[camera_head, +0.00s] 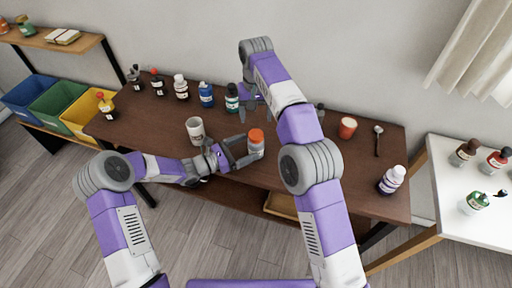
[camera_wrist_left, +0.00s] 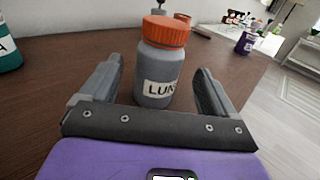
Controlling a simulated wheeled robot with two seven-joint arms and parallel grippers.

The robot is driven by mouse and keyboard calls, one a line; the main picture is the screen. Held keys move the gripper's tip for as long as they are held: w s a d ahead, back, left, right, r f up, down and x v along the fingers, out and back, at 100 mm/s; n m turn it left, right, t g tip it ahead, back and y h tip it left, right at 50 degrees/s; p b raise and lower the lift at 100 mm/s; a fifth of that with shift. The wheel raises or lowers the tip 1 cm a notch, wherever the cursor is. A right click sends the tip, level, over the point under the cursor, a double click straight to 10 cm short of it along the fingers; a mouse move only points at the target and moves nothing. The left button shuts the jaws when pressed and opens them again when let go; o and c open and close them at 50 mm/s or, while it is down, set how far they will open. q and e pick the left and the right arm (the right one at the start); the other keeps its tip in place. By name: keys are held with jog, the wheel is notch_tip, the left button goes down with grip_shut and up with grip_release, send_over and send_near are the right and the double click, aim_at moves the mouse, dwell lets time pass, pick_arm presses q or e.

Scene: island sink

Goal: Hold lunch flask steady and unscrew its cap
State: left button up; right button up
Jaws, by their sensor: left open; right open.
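The lunch flask (camera_head: 256,148) stands upright near the front edge of the brown table, grey with an orange cap (camera_head: 256,134) on top. In the left wrist view the flask (camera_wrist_left: 157,75) shows part of a white label reading "LUN", and its orange cap (camera_wrist_left: 166,31) is seated on it. My left gripper (camera_head: 240,152) is open at the flask, and in the left wrist view its fingers (camera_wrist_left: 158,92) are to either side of the body, with gaps visible. My right gripper (camera_head: 252,100) is open above the table behind the flask, near a dark green bottle, partly hidden by its arm.
A white mug (camera_head: 195,130) stands left of the flask. Several bottles, including a blue one (camera_head: 206,95) and a green one (camera_head: 232,98), line the back.

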aim_at(249, 146)
pick_arm(q)
jog(key=shift+x, duration=2.35)
pick_arm(e)
jog(key=shift+f, duration=0.1)
